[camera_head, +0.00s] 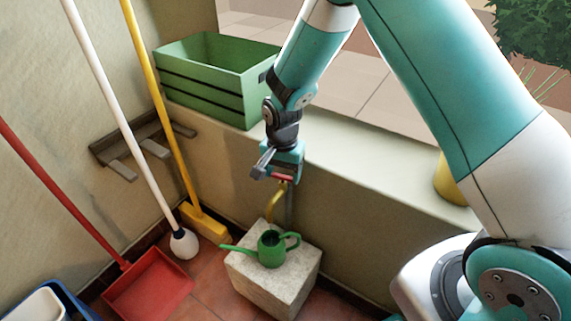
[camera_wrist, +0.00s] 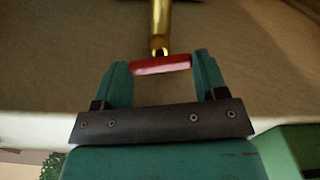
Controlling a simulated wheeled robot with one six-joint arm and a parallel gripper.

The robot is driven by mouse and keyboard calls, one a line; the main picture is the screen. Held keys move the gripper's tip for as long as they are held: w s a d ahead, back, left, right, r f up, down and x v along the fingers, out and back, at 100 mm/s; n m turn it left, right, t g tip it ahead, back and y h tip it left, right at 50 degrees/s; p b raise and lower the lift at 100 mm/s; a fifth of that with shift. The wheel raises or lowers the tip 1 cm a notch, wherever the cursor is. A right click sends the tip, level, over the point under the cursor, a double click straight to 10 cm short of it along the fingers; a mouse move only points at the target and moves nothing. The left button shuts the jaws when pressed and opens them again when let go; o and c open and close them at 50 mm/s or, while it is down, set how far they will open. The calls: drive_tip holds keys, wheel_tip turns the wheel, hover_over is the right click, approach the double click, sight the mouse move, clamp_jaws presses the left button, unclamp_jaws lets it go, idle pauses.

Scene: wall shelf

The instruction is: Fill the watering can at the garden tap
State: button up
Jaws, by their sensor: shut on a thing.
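The green watering can (camera_head: 271,249) stands upright on a pale stone block (camera_head: 252,283), its spout pointing left and its handle to the right. The brass garden tap (camera_head: 276,203) sticks out from the low wall above the can. My gripper (camera_head: 282,177) is at the top of the tap, shut on the red tap handle (camera_head: 284,178). In the wrist view the red handle (camera_wrist: 161,65) lies crosswise between my two teal fingers, with the brass tap body (camera_wrist: 160,22) beyond it. I cannot make out any water.
A green slatted crate (camera_head: 205,100) sits on the wall ledge (camera_head: 370,160). A yellow broom (camera_head: 205,224), a white-handled brush (camera_head: 182,243) and a red dustpan (camera_head: 150,285) stand at the left near a wall rack (camera_head: 120,150). A yellow pot (camera_head: 450,185) is partly hidden behind my arm.

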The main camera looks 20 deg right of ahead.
sight(282, 175)
drive_tip(key=shift+a+m+p, duration=0.1)
drive_tip(key=shift+m+p, duration=0.5)
drive_tip(key=shift+m, duration=0.8)
drive_tip(key=shift+w, duration=0.1)
drive_tip(key=o, duration=0.9)
drive_tip(key=shift+c, duration=0.2)
drive_tip(key=shift+o, duration=0.4)
drive_tip(key=shift+r, duration=0.1)
wheel_tip(282, 175, up, 17)
drive_tip(key=p, duration=0.3)
drive_tip(key=shift+r, duration=0.1)
